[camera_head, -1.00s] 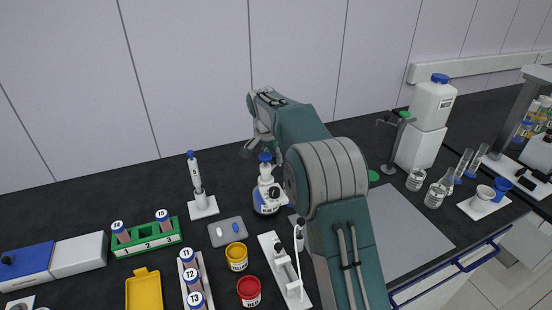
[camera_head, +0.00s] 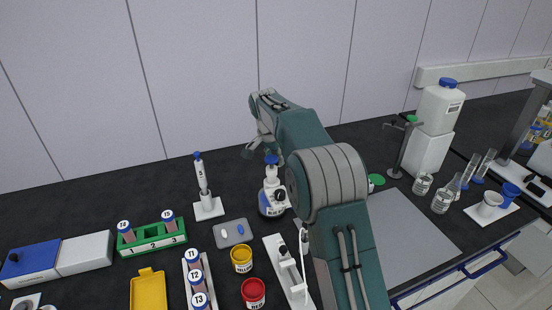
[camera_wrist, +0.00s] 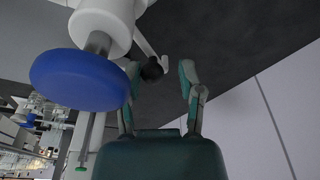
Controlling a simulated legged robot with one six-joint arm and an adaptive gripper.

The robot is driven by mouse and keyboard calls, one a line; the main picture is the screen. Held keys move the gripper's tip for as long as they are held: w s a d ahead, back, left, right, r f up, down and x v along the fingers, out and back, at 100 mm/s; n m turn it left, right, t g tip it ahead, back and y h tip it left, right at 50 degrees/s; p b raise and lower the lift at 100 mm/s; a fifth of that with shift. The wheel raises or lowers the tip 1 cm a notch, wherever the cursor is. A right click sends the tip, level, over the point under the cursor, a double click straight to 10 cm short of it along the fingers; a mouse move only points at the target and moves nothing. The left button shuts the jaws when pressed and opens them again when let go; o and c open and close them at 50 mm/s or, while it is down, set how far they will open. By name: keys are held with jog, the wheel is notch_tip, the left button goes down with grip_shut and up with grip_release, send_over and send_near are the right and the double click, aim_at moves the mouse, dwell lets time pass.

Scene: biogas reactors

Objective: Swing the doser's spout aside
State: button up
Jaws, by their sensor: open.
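The doser (camera_head: 272,198) is a bottle with a white pump head and a blue top, standing on the dark bench left of my arm. In the wrist view its blue round top (camera_wrist: 80,80) and white head (camera_wrist: 104,22) fill the upper left. A thin white spout (camera_wrist: 148,48) runs from the head to a dark rounded end (camera_wrist: 152,70). My gripper (camera_wrist: 158,76) is open, its two fingers on either side of that dark end. I cannot tell whether either finger touches it. In the head view my gripper (camera_head: 262,146) shows above and behind the doser.
A pipette stand (camera_head: 208,207) and grey tray (camera_head: 232,232) are left of the doser. A yellow jar (camera_head: 241,259), red jar (camera_head: 253,292) and green tube rack (camera_head: 153,238) are nearer. A grey mat (camera_head: 405,240) lies right of my arm, with a white canister (camera_head: 438,108) beyond.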

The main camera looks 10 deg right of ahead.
jog(key=shift+a, duration=0.15)
jog(key=shift+s+d, duration=0.15)
jog(key=shift+d, duration=0.05)
jog(key=shift+r, duration=3.75)
